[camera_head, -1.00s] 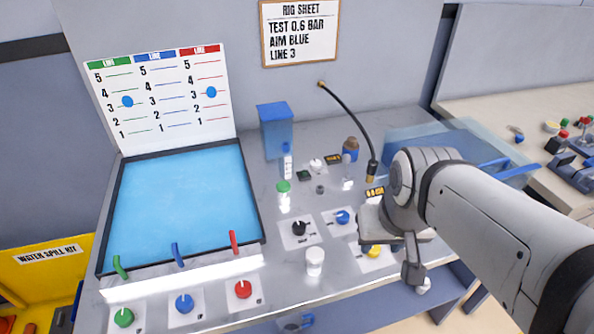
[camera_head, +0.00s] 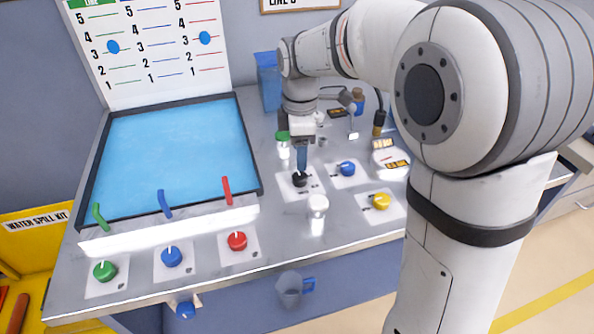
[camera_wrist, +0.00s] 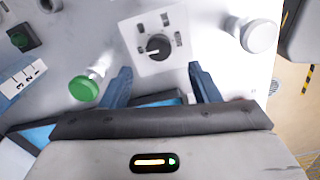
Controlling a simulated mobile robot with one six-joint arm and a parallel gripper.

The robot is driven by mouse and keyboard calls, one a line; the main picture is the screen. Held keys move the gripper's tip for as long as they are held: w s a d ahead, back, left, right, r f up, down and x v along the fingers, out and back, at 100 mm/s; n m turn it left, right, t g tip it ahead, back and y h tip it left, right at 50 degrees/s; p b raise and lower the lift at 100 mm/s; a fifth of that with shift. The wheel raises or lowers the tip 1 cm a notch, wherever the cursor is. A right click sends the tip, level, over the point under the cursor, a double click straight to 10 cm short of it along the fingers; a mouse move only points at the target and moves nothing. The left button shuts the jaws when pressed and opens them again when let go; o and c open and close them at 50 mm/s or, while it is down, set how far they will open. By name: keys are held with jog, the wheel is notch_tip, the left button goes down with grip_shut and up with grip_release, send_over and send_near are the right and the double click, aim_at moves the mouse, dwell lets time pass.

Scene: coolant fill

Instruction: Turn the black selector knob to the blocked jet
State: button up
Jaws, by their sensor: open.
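The black selector knob (camera_head: 300,180) sits on a white plate on the steel bench, and my gripper (camera_head: 301,168) is right above it with the fingers pointing down. In the wrist view the black knob (camera_wrist: 158,46) shows on its plate with a pale pointer mark and small dark labels around it. My gripper (camera_wrist: 160,80) is open there, its two blue fingers apart, with the knob between and beyond their tips. No contact is visible. The jets are the green (camera_head: 100,216), blue (camera_head: 165,203) and red (camera_head: 227,190) spouts on the tray's front edge. Which is blocked, I cannot tell.
A green-capped bottle (camera_wrist: 84,88) and a white-capped jar (camera_head: 318,205) stand close to the knob's plate. Blue (camera_head: 347,169) and yellow (camera_head: 381,201) knobs lie to its right. Green, blue and red knobs line the bench front. A chart board (camera_head: 150,45) stands behind the blue tray.

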aim_at(300, 176)
notch_tip(300, 176, down, 7)
jog(key=shift+f, duration=0.15)
dwell(0.4)
